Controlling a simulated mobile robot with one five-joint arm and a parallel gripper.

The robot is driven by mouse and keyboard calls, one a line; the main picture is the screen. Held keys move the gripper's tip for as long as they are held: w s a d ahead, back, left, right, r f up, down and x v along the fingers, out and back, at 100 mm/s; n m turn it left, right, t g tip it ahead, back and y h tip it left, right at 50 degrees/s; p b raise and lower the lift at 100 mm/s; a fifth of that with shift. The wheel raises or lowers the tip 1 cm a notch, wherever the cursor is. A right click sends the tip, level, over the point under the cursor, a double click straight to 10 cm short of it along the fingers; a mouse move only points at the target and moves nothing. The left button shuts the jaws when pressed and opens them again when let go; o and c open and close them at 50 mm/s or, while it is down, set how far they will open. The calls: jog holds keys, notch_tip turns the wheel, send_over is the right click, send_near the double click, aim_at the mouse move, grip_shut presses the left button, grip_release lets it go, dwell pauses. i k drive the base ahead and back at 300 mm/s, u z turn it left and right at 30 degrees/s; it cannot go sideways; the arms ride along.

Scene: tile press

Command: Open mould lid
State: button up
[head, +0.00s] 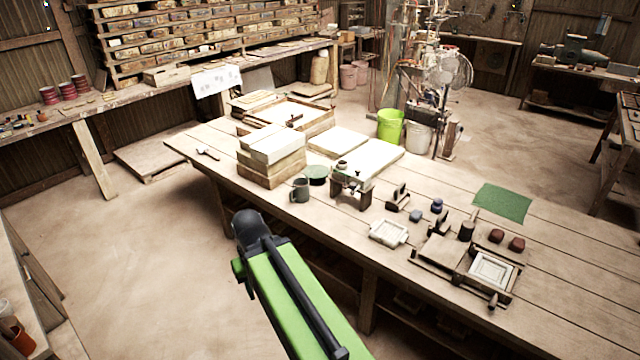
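A wooden mould (514,285) lies on the long workbench at the right, with a pale rectangular framed face showing and a dark-tipped handle (493,300) at its front edge. A flat brown panel (440,250) lies directly to its left. I cannot tell at this size whether that panel is the mould's lid or whether the lid is open or shut. A separate white square mould or tray (388,233) lies further left on the bench. My green and black arm reaches up from the bottom middle, in front of the bench and left of the mould. My gripper is not in view.
The workbench (560,310) holds small dark tools, two dark red blocks (506,240), a green mat (502,203), a grey mug (300,190) and stacked wooden boxes (270,165).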

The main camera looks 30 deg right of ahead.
aim_at(358, 176)
jog(key=z, duration=0.2)
jog(key=i, duration=1.8)
jog(key=z, duration=0.15)
jog(key=k, duration=0.8)
jog(key=z, duration=0.15)
jog(key=i, duration=0.8)
jog(key=u, duration=0.1)
